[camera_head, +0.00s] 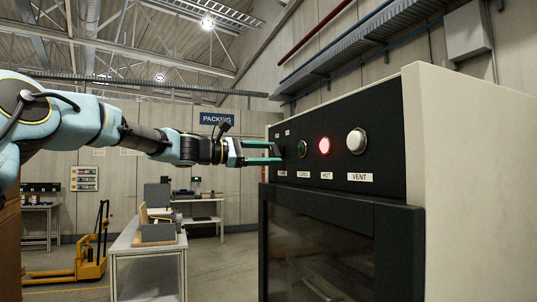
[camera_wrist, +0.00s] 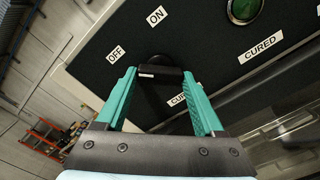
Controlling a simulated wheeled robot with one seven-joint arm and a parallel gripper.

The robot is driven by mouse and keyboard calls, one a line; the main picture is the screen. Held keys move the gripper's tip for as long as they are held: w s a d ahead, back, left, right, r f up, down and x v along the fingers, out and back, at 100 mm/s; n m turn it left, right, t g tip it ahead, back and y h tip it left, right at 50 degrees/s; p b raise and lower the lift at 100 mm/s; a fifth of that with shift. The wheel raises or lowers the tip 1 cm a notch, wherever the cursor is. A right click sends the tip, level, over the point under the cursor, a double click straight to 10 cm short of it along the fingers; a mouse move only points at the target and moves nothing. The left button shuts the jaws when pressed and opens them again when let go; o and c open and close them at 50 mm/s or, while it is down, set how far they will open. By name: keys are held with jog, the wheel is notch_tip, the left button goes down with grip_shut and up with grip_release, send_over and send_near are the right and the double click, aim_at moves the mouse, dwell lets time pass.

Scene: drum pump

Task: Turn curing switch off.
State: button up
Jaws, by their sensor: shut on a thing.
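The curing switch (camera_wrist: 165,74) is a black bar knob with a white mark at its left end in the wrist view. The OFF label (camera_wrist: 116,54) lies up and left of it, and the ON label (camera_wrist: 156,16) lies above it. The white-marked end is on the side nearer OFF. My gripper (camera_head: 279,153) is at the left end of the oven's black control panel (camera_head: 389,110), its teal fingers pointing into it. The fingers are shut on the knob, one at each side. In the head view the fingers hide most of the switch.
Right of the switch are a dark green CURED lamp (camera_head: 302,149), a lit red HOT lamp (camera_head: 324,146) and a white VENT button (camera_head: 357,141). The oven door (camera_head: 330,240) is below. A grey table (camera_head: 148,245) and yellow pallet jack (camera_head: 85,268) stand behind at left.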

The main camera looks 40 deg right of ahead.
jog(key=o, duration=1.4)
jog(key=b+v, duration=0.4)
jog(key=v, duration=0.6)
jog(key=shift+w+a, duration=0.15)
jog(key=shift+a, duration=0.25)
